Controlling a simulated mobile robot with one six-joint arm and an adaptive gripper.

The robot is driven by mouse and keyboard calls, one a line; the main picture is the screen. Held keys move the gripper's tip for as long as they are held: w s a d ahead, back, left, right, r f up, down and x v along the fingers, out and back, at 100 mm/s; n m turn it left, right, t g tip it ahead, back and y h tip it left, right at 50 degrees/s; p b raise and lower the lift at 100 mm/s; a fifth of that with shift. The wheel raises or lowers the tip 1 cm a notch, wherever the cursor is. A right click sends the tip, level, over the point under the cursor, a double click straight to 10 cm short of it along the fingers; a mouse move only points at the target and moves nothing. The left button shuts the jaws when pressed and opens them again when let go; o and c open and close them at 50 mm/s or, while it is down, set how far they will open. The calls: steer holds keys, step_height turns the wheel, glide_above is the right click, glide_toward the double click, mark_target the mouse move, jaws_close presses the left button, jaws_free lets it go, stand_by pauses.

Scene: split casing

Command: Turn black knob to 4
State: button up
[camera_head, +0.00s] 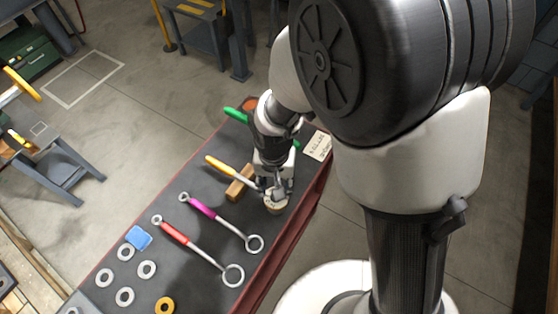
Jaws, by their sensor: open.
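My gripper (277,194) points down at a small round pale disc (275,206) near the right edge of the dark bench top (190,184). The gripper's fingers are apart, just above or around the middle of the disc. Whether they touch anything there cannot be told. Dark marks show on the disc, too small to read. I cannot make out a black knob; the fingers cover the middle of the disc. No number or pointer position can be read.
A wooden block (239,186) and a yellow-handled tool (222,168) lie left of the gripper. Purple (203,208) and red (174,233) ring-ended tools, several grey rings (146,269) and a blue item (138,238) lie nearer. A written card (318,146) lies at the right.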

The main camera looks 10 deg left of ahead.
step_height(320, 180, down, 4)
steer(key=shift+f+b, duration=0.1)
steer(key=shift+b, duration=0.35)
steer(key=shift+c, duration=0.2)
jaws_close()
